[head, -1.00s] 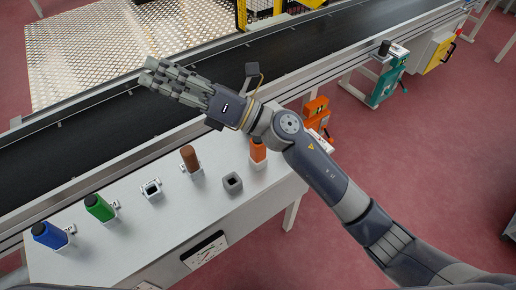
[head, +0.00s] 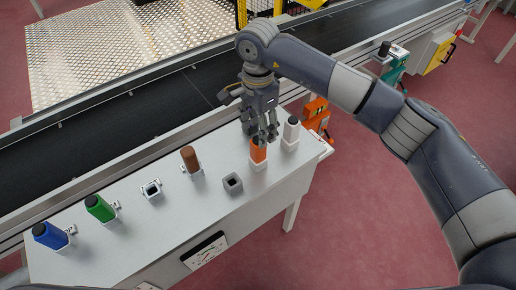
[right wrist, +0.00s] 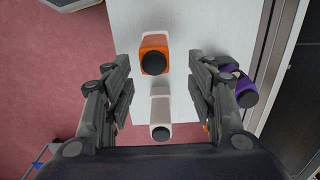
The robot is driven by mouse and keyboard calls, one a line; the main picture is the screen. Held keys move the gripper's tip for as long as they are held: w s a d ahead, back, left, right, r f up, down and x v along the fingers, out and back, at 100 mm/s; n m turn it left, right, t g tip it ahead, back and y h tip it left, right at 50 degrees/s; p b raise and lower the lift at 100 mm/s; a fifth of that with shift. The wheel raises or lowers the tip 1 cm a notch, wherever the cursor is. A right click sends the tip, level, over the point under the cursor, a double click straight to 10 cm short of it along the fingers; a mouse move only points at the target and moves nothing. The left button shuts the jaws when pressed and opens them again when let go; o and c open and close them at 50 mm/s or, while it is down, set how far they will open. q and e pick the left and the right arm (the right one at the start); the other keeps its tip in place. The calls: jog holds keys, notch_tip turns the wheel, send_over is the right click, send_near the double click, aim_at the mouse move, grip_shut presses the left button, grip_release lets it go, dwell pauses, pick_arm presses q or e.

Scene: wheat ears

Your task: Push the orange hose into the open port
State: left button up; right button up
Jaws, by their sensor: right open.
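The orange hose (head: 258,155) stands upright in a white holder on the table, with a dark tip on top. It also shows in the right wrist view (right wrist: 153,42), between and beyond the finger lines. My right gripper (head: 266,138) is open and points down just above the hose's top, with no visible grip on it. Two empty openings are on the table: a white socket with a side latch (head: 151,193) and a dark grey square one (head: 232,188). I cannot tell which is the task's open port. My left gripper is not in view.
A white hose (head: 291,129) stands right of the orange one. Brown (head: 189,158), green (head: 99,208) and blue (head: 48,235) hoses stand to the left. The right wrist view shows a purple hose (right wrist: 243,93) beside the right finger. A conveyor (head: 70,146) runs behind the table.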

aim_at(258, 139)
notch_tip(258, 139, down, 3)
jog(key=shift+f, duration=0.2)
jog(key=f+p, duration=0.1)
jog(key=f, duration=0.1)
jog(key=s+f+p, duration=0.1)
jog(key=f, duration=0.1)
jog(key=shift+a+f, duration=0.1)
jog(key=shift+f, duration=0.6)
jog(key=shift+w, duration=0.1)
jog(key=shift+c, duration=0.6)
jog(key=c, duration=1.1)
